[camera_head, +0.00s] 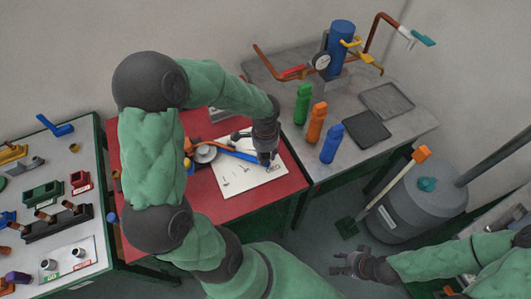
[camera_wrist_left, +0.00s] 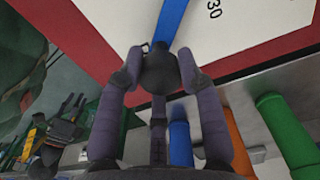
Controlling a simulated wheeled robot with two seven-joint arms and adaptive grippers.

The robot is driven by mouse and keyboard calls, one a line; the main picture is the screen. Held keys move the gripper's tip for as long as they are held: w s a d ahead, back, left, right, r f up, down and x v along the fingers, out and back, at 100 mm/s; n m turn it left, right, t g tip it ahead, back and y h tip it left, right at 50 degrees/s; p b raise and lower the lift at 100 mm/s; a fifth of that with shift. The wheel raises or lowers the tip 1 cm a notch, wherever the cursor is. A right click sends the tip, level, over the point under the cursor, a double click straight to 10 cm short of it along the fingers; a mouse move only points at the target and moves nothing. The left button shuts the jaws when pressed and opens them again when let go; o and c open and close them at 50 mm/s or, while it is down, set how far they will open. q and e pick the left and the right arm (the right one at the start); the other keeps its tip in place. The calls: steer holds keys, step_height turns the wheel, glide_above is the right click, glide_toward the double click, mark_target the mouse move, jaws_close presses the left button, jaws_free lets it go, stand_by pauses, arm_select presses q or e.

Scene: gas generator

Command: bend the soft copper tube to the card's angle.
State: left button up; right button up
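The bender, with a grey round body (camera_head: 205,153) and a long blue handle (camera_head: 238,154), lies on the red table. An orange-copper piece, probably the tube (camera_head: 212,140), shows by its body, partly hidden by my arm. A white card (camera_head: 250,182) with printed marks lies under the handle; a "30" shows on it in the left wrist view (camera_wrist_left: 214,8). My left gripper (camera_head: 265,157) is closed around the dark ball (camera_wrist_left: 160,70) at the end of the blue handle (camera_wrist_left: 170,20). My right gripper (camera_head: 346,263) is empty, fingers apart, over the floor at lower right.
Green (camera_head: 302,104), orange (camera_head: 316,123) and blue (camera_head: 331,144) bottles stand on the grey table at right. Behind them is a blue cylinder (camera_head: 341,38) with a gauge and copper pipes. A grey tank (camera_head: 420,205) stands at right. A table of tools (camera_head: 90,160) is at left.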

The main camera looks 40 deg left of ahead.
arm_select(q)
steer(key=o, duration=0.3)
step_height(320, 180, up, 12)
stand_by(0.6)
steer(key=shift+f, duration=0.1)
stand_by(0.4)
